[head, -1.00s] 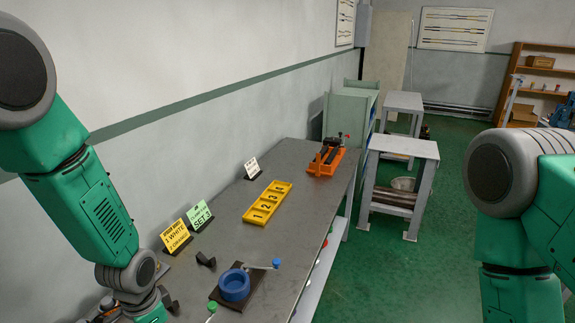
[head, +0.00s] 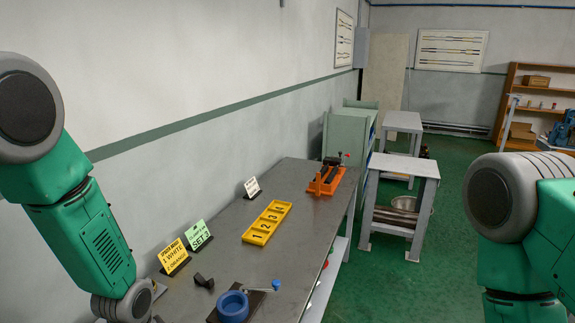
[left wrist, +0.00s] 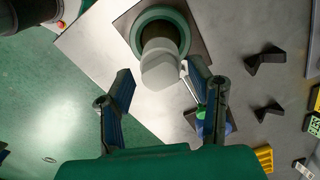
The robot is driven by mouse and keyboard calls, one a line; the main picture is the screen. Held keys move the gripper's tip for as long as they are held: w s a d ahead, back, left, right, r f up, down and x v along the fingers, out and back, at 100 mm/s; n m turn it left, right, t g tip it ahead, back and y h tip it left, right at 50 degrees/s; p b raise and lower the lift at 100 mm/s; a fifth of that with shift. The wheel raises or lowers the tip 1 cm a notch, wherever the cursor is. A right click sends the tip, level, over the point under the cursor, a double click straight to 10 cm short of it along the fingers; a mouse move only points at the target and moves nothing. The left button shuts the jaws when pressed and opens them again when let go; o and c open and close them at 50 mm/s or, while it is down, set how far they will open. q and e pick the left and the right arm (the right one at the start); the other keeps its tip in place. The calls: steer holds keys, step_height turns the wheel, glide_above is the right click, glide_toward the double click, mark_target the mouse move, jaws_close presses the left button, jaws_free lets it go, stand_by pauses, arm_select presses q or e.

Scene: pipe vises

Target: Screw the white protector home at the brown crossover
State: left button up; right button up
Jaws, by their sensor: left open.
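In the left wrist view a pale white-grey protector (left wrist: 160,72) sits at the end of a dark brown piece (left wrist: 173,36), which I take for the crossover. A grey-green vise ring (left wrist: 140,31) surrounds the brown piece. How far the protector is threaded on cannot be told. My left gripper (left wrist: 160,80) is open, with one finger on each side of the protector and gaps between. In the head view my left gripper is below the picture edge. Only upper links of my right arm show there; its gripper is out of view.
A blue vise (head: 233,306) stands on the grey bench (head: 300,225), near a yellow numbered tray (head: 266,222). An orange vise (head: 333,182) is at the far end. A yellow card (head: 173,257) and green card (head: 198,235) stand along the wall side. Green floor lies to the right.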

arm_select(q)
jaws_close()
steer(key=m+p, duration=0.1)
steer(key=m, duration=0.7)
steer(key=shift+f, duration=0.1)
steer(key=m, duration=0.6)
